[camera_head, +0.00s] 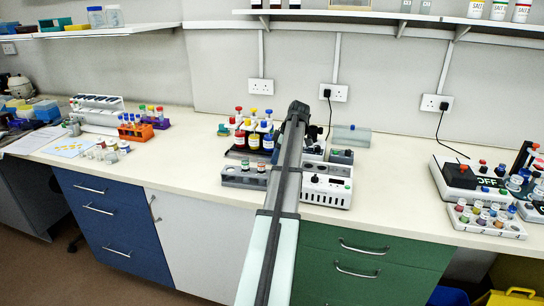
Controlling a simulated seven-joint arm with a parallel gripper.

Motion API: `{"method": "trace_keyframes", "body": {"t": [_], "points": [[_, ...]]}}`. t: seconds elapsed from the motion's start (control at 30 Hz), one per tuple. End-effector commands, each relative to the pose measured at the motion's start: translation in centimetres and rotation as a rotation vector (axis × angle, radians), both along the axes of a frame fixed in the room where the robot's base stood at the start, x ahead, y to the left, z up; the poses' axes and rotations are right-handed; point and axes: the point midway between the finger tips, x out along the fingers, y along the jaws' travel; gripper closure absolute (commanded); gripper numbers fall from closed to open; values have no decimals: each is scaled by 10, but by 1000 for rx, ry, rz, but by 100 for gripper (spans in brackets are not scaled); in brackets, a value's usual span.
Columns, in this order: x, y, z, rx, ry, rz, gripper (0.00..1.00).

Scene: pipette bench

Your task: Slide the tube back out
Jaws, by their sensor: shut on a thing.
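Two small capped tubes (261,168) stand in a low grey rack (240,181) just left of my arm. A white block with dark openings (327,190) sits just right of my arm near the front edge. I cannot tell which tube is the task's tube, or whether one is in the block.
Several bottles with coloured caps (254,141) stand behind the grey rack. A clear lidded box (351,136) is at the back. An orange rack (136,131) is at left; a vial tray (483,219) and a device marked OFF are at right. Bench is clear between these groups.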

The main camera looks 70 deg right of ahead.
Motion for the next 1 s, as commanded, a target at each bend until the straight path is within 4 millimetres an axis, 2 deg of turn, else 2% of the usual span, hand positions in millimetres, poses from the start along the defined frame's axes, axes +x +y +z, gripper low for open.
{"method": "trace_keyframes", "body": {"t": [0.23,0.27,0.53,0.83,1.0], "points": [[-5,-1,0,0,7,-5,100],[-6,-1,0,0,8,-5,70],[-4,0,0,1,5,-4,45],[-4,-1,2,1,4,-3,45],[-10,-2,18,-1,4,-4,45]]}}
